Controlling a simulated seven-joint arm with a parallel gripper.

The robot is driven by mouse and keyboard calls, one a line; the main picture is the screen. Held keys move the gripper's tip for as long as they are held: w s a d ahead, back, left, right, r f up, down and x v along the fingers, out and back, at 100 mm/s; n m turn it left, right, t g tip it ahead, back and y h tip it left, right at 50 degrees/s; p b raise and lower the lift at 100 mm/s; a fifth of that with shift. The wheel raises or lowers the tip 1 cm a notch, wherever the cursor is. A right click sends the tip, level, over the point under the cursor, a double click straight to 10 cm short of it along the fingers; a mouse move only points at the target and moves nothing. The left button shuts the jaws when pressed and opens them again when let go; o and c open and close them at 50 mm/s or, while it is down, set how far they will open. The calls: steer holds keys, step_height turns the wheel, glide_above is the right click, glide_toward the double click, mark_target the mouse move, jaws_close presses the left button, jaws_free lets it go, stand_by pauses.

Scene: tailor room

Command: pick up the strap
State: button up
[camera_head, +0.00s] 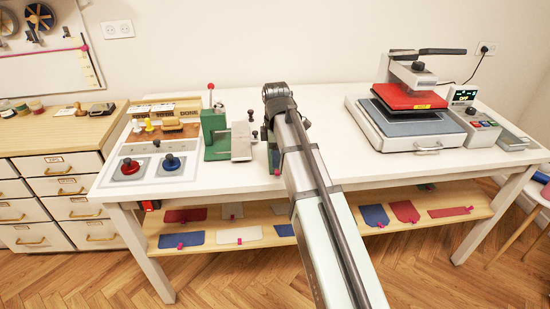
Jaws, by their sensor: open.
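No piece in view stands out clearly as the strap. Flat cloth-like pieces with pink tabs lie on the lower shelf: a red one (186,215), a white one (239,235), a blue one (181,240) and several more. I cannot tell whether one of these is the strap. My arm reaches up from the bottom over the table. My gripper (274,162) is open at its far end, pointing down just right of the green press (218,137). My arm partly hides it, so its fingertips are unclear. I see nothing held in it.
The white table (330,150) has bare room between my arm and the red-plated heat press (410,98). A control box (472,106) stands right of that press. Red and blue knobs (172,161) and stamps are at the left. A drawer cabinet (52,190) stands further left.

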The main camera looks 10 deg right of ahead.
mark_target(277, 171)
steer(key=shift+s+d+f, duration=0.1)
steer(key=shift+d+f, duration=0.05)
steer(key=shift+f, duration=1.2)
steer(key=shift+s+d+f, duration=0.1)
steer(key=shift+f, duration=1.2)
jaws_close()
